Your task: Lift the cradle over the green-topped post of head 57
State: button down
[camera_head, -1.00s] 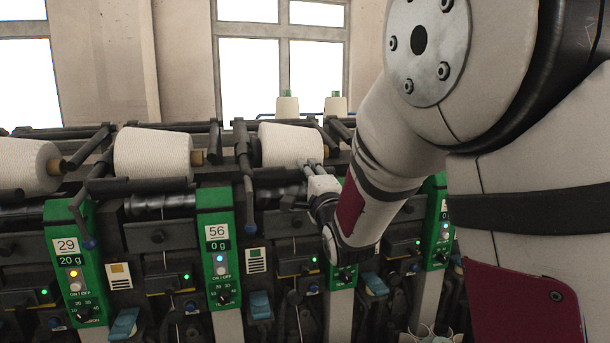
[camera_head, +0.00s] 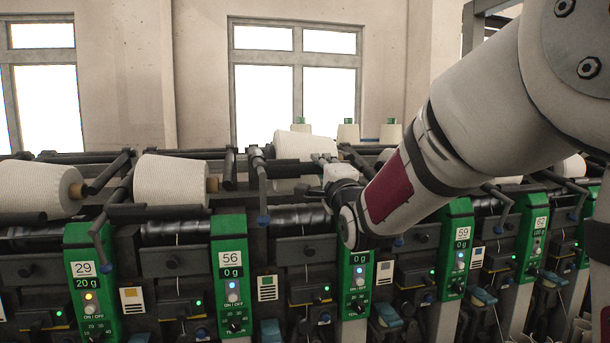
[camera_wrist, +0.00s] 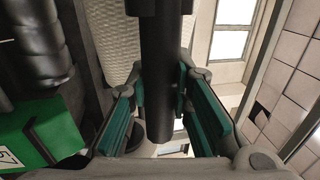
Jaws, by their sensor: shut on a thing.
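My gripper (camera_head: 326,172) is at the cradle of the head just right of head 56. In the wrist view its teal fingers (camera_wrist: 160,115) are shut on a dark round bar (camera_wrist: 157,60), part of the cradle. In the head view the cradle's dark bar (camera_head: 282,169) runs in front of a white yarn cone (camera_head: 300,147). The green-topped post (camera_head: 354,285) stands below my gripper; my wrist hides its number plate. In the wrist view a green casing (camera_wrist: 40,135) with a partly cut-off number lies to the left, apart from the fingers.
Head 56 (camera_head: 231,285) and head 29 (camera_head: 90,300) stand to the left, head 59 (camera_head: 456,255) to the right. A neighbouring cradle arm with a blue knob (camera_head: 262,190) hangs left of my gripper. White cones (camera_head: 180,181) lie along the row. Open air lies above the machine.

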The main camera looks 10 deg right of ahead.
jog(key=c, duration=1.4)
grip_release()
jog(key=shift+f, duration=0.1)
jog(key=shift+c, duration=0.2)
jog(key=shift+s, duration=0.1)
jog(key=v, duration=1.2)
jog(key=s+f+n+g, duration=0.5)
jog(key=s+n, duration=0.1)
jog(key=s, duration=0.3)
jog(key=s+f+n+g, duration=0.5)
jog(key=s+n, duration=0.1)
jog(key=s, duration=0.2)
jog(key=s+f+n+g, duration=0.4)
jog(key=s+n+g, duration=0.1)
jog(key=s, duration=0.4)
jog(key=shift+s+f+n, duration=0.4)
jog(key=shift+n, duration=0.1)
